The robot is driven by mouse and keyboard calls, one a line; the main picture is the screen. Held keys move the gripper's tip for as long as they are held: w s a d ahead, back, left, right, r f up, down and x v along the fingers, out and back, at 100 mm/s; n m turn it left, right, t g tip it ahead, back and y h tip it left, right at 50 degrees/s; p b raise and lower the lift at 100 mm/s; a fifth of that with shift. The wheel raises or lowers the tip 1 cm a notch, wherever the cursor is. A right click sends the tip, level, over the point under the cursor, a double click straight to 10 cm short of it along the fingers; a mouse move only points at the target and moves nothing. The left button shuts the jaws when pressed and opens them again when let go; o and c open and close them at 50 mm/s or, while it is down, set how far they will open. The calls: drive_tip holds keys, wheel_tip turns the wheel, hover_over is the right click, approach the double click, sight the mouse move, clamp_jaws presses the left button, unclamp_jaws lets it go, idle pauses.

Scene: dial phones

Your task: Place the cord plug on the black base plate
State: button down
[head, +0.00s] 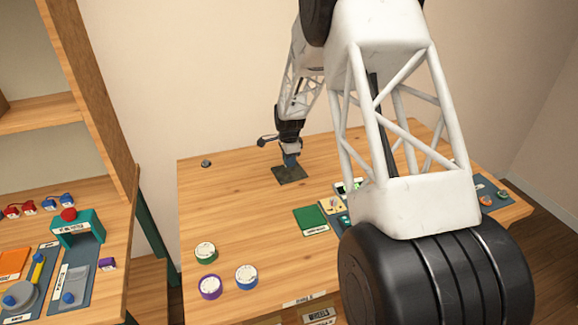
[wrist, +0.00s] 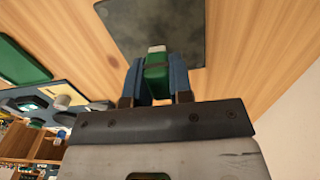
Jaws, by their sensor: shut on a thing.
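The black base plate (head: 289,174) lies flat on the wooden table in the head view. It also shows at the top of the wrist view (wrist: 180,25). My gripper (head: 290,160) is over the plate and points down. In the wrist view its blue fingers (wrist: 158,80) are shut on a green block with a pale tip (wrist: 157,70), which looks like the cord plug. The pale tip overlaps the near edge of the plate in that view. I cannot tell whether the plug touches the plate. In the head view the plug is not clearly visible.
A green plate (head: 311,219) and a tray of small parts lie right of the base plate. Green, purple (head: 209,287) and blue dials stand at the front left. A small dark knob (head: 206,163) sits at the back left. The table's left middle is clear.

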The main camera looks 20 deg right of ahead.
drive_tip(key=shift+f, duration=1.35)
drive_tip(key=shift+f, duration=0.1)
drive_tip(key=c, duration=1)
unclamp_jaws()
wheel_tip(320, 180, up, 12)
drive_tip(key=shift+r, duration=0.2)
